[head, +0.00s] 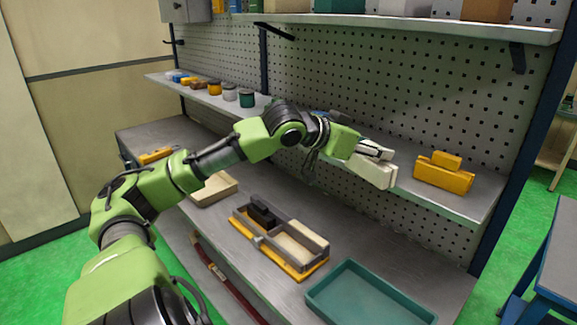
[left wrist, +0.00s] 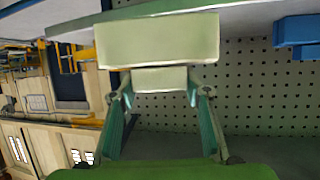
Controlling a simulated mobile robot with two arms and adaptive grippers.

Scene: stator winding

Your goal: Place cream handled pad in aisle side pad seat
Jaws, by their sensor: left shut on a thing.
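The cream handled pad (head: 373,173) is held by my left gripper (head: 376,153) in the air, near the front edge of the lower shelf and above the bench. In the left wrist view the pad's wide block (left wrist: 158,40) lies beyond the fingertips, and its smaller handle (left wrist: 160,79) is between the two fingers of the left gripper (left wrist: 160,92). A grey fixture on a yellow-orange base (head: 307,272) stands on the bench below, apart from the pad. It holds a black handled block (head: 262,214) and a light beige part (head: 293,249). I cannot tell which compartment is the aisle side seat. My right gripper is not seen.
A teal tray (head: 368,295) lies right of the fixture. A yellow handled block (head: 443,174) sits on the lower shelf (head: 462,207), close right of the held pad. Several small jars (head: 230,91) stand farther left.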

